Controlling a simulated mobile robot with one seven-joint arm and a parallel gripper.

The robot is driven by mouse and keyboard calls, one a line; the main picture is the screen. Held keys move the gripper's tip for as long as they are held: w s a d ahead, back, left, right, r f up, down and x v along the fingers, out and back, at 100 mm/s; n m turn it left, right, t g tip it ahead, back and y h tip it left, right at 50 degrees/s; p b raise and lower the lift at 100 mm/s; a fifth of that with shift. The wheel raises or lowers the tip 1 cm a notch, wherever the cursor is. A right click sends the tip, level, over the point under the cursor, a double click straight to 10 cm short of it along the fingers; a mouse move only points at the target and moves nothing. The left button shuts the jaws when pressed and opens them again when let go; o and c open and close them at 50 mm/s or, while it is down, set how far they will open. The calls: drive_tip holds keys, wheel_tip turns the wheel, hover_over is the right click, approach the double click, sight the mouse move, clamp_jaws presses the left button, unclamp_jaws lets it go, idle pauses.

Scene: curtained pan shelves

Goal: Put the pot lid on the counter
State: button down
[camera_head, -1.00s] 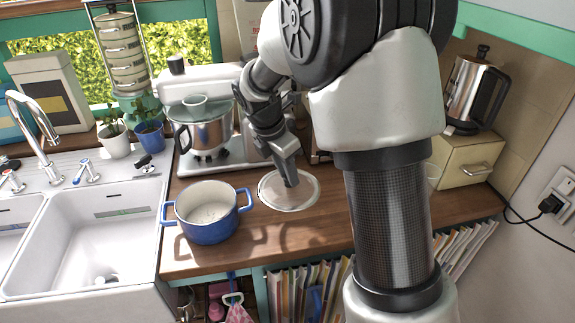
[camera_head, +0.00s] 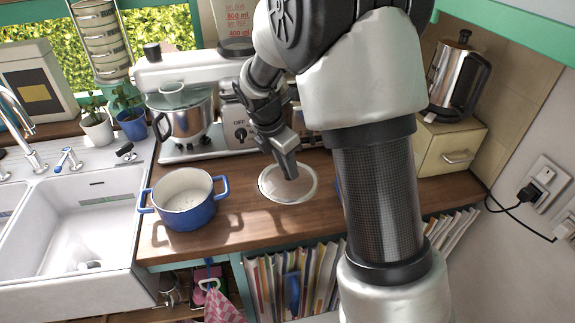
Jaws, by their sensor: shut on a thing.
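The pot lid (camera_head: 273,188) is a round, glassy disc with a pale rim, at the middle of the wooden counter (camera_head: 245,228). My gripper (camera_head: 289,172) points down over the lid and is shut on it near its centre. The knob is hidden by the fingers. The lid looks level and at or very close to the counter top; I cannot tell whether it touches. A blue pot (camera_head: 186,205) with two handles stands open to the left of the lid, apart from it.
A stand mixer (camera_head: 190,75) with a steel bowl stands behind. A white sink (camera_head: 80,225) is at the left. A kettle (camera_head: 457,80) stands on a cream box (camera_head: 450,148) at the right. Books (camera_head: 292,280) fill the shelf below. Bare counter lies between pot and lid.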

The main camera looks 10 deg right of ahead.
sight(285, 180)
drive_tip(key=shift+r, duration=0.1)
drive_tip(key=shift+f+b, duration=1.4)
drive_tip(key=shift+f, duration=1.2)
drive_tip(key=shift+f+b, duration=0.35)
drive_tip(key=shift+f, duration=0.4)
drive_tip(key=shift+f, duration=0.25)
drive_tip(key=c, duration=1.4)
unclamp_jaws()
drive_tip(key=shift+c, duration=0.2)
